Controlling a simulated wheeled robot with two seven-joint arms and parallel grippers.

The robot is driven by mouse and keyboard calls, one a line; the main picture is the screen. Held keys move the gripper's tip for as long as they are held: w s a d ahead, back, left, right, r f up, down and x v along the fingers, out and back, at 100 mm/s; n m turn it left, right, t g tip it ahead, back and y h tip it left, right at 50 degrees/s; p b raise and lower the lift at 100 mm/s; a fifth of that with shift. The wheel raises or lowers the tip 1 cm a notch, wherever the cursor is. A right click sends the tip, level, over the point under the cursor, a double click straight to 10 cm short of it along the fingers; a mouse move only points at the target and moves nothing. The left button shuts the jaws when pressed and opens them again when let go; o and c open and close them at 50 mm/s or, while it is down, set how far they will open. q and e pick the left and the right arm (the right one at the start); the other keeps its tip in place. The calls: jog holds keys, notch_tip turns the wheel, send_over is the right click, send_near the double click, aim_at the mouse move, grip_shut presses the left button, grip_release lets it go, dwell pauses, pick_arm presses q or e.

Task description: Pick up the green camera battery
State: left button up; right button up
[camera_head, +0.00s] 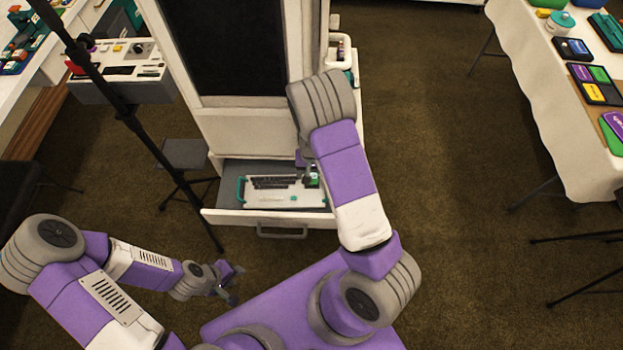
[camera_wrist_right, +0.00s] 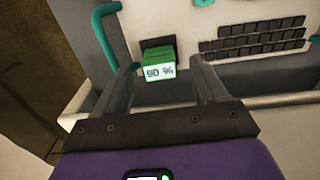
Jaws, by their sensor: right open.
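The green camera battery (camera_wrist_right: 158,62) has a white label reading "90 %" and stands at a dark square slot in a white panel (camera_wrist_right: 235,72). In the head view the battery (camera_head: 314,178) is at the right end of this panel (camera_head: 262,198), in an open drawer. My right gripper (camera_wrist_right: 161,68) is open, its fingers on either side of the battery; whether they touch it I cannot tell. In the head view my right gripper (camera_head: 307,168) is partly hidden by its own arm. My left gripper (camera_head: 234,284) is open and empty, low in front of the drawer.
The open drawer (camera_head: 225,217) juts from a white cabinet (camera_head: 240,135) with a dark front panel. A black stand pole (camera_head: 150,140) is left of it. A table with colourful items (camera_head: 535,80) is far right. The carpet between is clear.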

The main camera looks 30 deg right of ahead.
notch_tip(320, 180, down, 2)
jog(key=shift+f, duration=0.2)
jog(key=c, duration=1.1)
jog(key=shift+r, duration=0.2)
